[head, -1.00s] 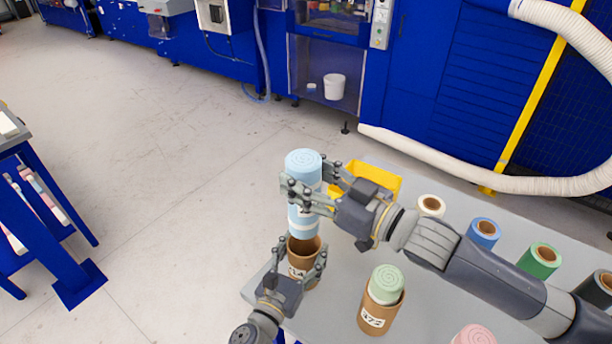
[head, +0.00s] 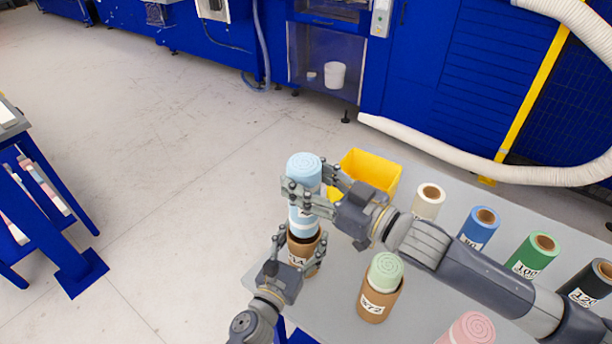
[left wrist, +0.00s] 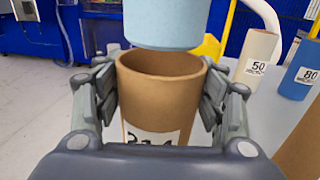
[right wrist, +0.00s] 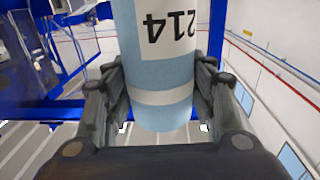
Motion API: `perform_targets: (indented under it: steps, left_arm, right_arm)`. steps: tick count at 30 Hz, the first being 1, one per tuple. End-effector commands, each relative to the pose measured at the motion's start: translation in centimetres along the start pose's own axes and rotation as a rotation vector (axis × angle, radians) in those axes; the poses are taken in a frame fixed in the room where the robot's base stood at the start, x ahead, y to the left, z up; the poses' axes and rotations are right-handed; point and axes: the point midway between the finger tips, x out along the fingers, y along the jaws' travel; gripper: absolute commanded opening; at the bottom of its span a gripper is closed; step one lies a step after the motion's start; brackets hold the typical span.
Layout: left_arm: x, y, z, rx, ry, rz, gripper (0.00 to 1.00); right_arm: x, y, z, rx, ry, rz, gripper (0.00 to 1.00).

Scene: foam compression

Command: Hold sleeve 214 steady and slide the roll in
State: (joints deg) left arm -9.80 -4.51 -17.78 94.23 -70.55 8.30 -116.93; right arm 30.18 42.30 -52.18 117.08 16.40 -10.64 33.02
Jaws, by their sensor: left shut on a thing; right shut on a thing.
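Sleeve 214 (left wrist: 160,95) is a brown open tube with a white label, upright in my left gripper (head: 302,246). The fingers press on its two sides in the left wrist view. The roll (head: 304,167) is light blue foam with a spiral end. Its label reads 214, upside down in the right wrist view (right wrist: 166,60). My right gripper (head: 310,184) is shut around the roll and holds it upright over the sleeve. In the left wrist view, the roll's lower end (left wrist: 166,28) is just above the sleeve's mouth, roughly centred.
A yellow bin (head: 372,170) stands behind the right gripper. A green roll in a brown sleeve (head: 376,302) stands at the right. A pink roll (head: 472,328) is at the front. White (head: 427,206), blue (head: 478,232), green (head: 530,258) and black rolls stand along the grey table.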

Motion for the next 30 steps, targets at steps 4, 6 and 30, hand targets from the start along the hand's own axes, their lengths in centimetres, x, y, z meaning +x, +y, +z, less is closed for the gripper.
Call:
perform_targets:
  steps: [4, 6, 30]
  left_arm:
    - [0.0, 0.0, -0.1, -0.001, 0.001, 0.0, 0.39]
    - [0.0, 0.0, -0.1, 0.0, 0.001, 0.0, 0.39]
    - [0.0, 0.0, 0.0, 0.0, 0.0, 0.0, 0.39]
  right_arm:
    - [0.0, 0.0, 0.1, 0.0, 0.001, 0.0, 0.29]
    - [0.0, 0.0, 0.1, 0.0, 0.001, 0.0, 0.29]
    - [0.0, 0.0, 1.5, -0.001, 0.0, 0.0, 0.29]
